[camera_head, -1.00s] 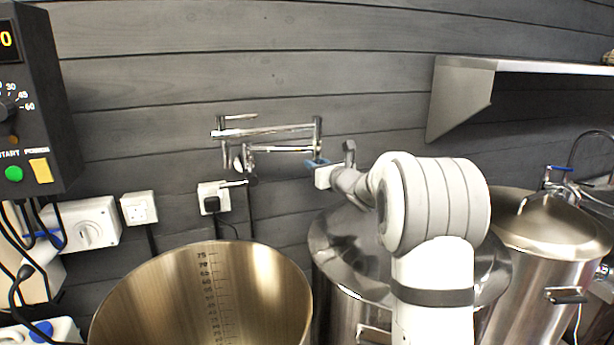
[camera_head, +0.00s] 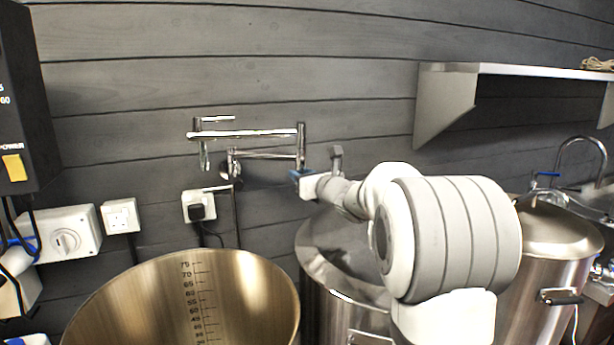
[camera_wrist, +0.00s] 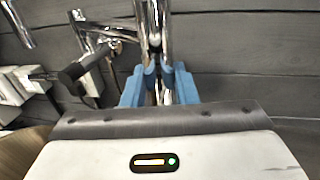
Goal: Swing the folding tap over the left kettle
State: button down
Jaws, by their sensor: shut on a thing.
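The chrome folding tap (camera_head: 245,134) is mounted on the grey plank wall, its two arms folded nearly over each other. Its spout end hangs at the left, near the right rear of the open left kettle (camera_head: 190,300). My gripper (camera_head: 300,174) is at the right end of the tap, at the elbow joint. In the wrist view my gripper (camera_wrist: 158,88) has its blue fingers shut around the chrome upright of the folding tap (camera_wrist: 152,30). The left kettle is open, with volume marks inside; its front is cut off.
A lidded steel kettle (camera_head: 330,270) stands below my arm, and another lidded kettle (camera_head: 565,240) is at the right. A steel shelf (camera_head: 450,100) juts from the wall. Sockets (camera_head: 120,215) and a control box (camera_head: 15,110) are at the left.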

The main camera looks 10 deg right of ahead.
jog(key=c, duration=1.4)
grip_release()
jog(key=shift+a, duration=0.5)
jog(key=shift+o, duration=1.2)
jog(key=shift+w+d, duration=0.1)
jog(key=shift+d, duration=0.1)
jog(key=shift+s, duration=0.3)
jog(key=b+v, duration=0.1)
jog(key=v, duration=0.6)
jog(key=shift+b, duration=0.35)
jog(key=shift+s+d, duration=0.1)
